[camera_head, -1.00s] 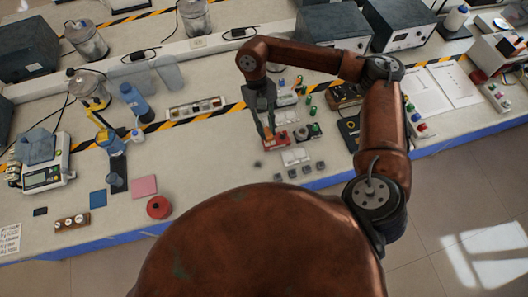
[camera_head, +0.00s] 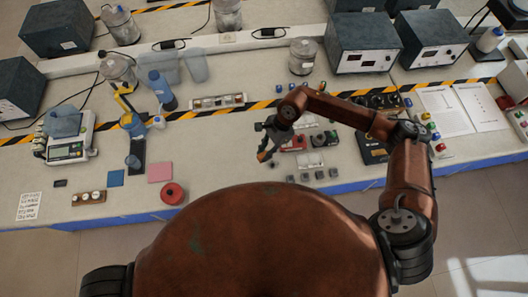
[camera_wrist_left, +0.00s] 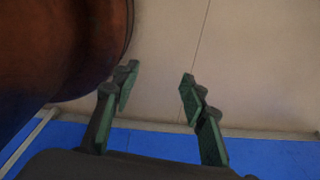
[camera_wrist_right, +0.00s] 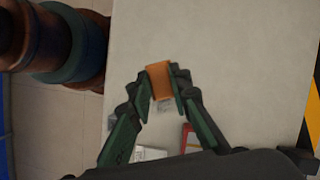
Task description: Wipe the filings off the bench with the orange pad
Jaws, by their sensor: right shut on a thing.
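My right gripper (camera_head: 265,146) is shut on the orange pad (camera_wrist_right: 160,80), which sits between its fingertips in the right wrist view. In the head view the gripper with the pad is over the light bench (camera_head: 222,150), left of the red-based items. I cannot tell whether the pad touches the bench. A small dark patch (camera_head: 274,164), possibly filings, lies just below the gripper in the head view. My left gripper (camera_wrist_left: 158,80) is open and empty in the left wrist view, with floor behind it; it is not seen in the head view.
A red roll (camera_head: 173,194), a pink pad (camera_head: 160,172) and a blue pad (camera_head: 116,178) lie to the left. Several small grey blocks (camera_head: 319,174) sit right of the gripper. A striped tape line (camera_head: 262,104) runs behind. The bench between roll and gripper is clear.

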